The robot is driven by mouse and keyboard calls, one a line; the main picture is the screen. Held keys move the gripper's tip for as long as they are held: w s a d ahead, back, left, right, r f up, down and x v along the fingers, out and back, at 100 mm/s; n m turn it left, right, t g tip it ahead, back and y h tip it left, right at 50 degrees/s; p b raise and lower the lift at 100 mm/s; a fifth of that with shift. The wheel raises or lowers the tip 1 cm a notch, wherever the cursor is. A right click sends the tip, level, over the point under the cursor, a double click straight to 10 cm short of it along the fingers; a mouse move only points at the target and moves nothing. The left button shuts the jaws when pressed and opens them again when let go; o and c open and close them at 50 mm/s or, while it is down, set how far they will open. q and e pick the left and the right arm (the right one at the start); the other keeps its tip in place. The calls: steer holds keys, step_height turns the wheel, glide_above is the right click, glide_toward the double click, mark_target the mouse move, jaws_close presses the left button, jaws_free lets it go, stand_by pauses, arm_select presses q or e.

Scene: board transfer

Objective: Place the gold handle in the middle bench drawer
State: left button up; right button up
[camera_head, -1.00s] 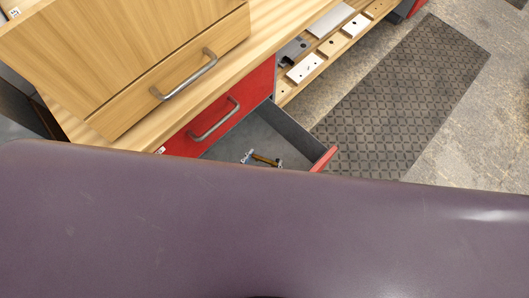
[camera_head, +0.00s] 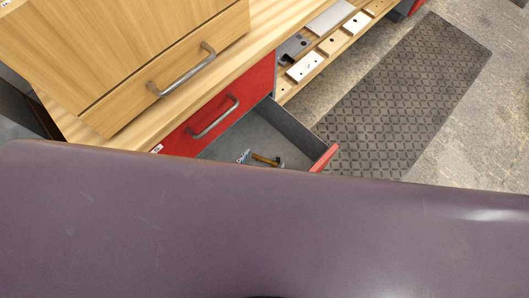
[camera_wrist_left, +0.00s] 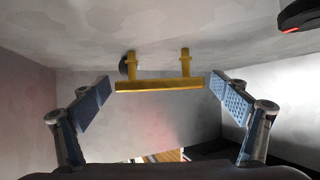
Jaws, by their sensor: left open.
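The gold handle (camera_head: 265,160) lies inside an open drawer (camera_head: 293,130) with grey inner walls and a red front edge, low on the bench. In the left wrist view the gold handle (camera_wrist_left: 160,86) is a bar with two short posts, against a pale grey surface. My left gripper (camera_wrist_left: 158,88) is open, with one blue-padded finger on each side of the bar; I see gaps between pads and bar ends. In the head view small parts of this gripper (camera_head: 244,157) show beside the handle. My right gripper is not in view.
A closed red drawer (camera_head: 190,112) sits above the open one. A wooden cabinet (camera_head: 120,50) stands on the bench top. A shelf to the right holds several metal and wooden blocks (camera_head: 305,66). A dark floor mat (camera_head: 400,100) lies beyond. My purple body hides the lower half.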

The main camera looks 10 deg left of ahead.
arm_select(q)
steer(key=shift+s+r+p, duration=0.25)
steer(key=shift+r+p, duration=0.05)
steer(key=shift+r, duration=0.05)
steer(key=p+v, duration=0.3)
steer(key=v, duration=0.3)
steer(key=shift+s+a+p, duration=0.1)
steer(key=shift+s+p, duration=0.05)
steer(key=shift+p, duration=0.15)
steer(key=shift+s+r, duration=0.1)
steer(key=shift+s, duration=0.1)
